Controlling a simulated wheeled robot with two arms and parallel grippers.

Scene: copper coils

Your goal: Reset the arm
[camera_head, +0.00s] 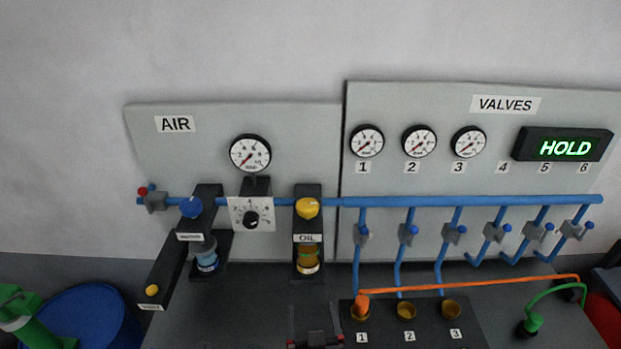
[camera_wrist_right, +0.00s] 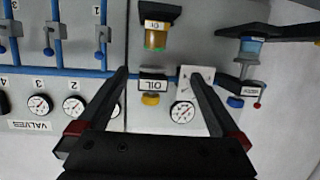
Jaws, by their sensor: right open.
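My right gripper (camera_head: 314,312) shows at the bottom middle of the head view, below the OIL unit (camera_head: 308,239). Its two thin dark fingers with red bases stand wide apart, and nothing is between them. In the right wrist view, the same gripper (camera_wrist_right: 156,72) is open and empty, its fingers pointing toward the panel, which appears upside down. The OIL label (camera_wrist_right: 153,85) and yellow knob show between the fingers there. My left gripper is in neither view.
The grey AIR panel (camera_head: 150,150) and VALVES panel (camera_head: 480,180) carry gauges, a blue pipe (camera_head: 470,201) and several valves. A HOLD display (camera_head: 563,146) is lit green. An orange hose (camera_head: 470,287) crosses above the black port block. A blue drum (camera_head: 88,312) stands lower left.

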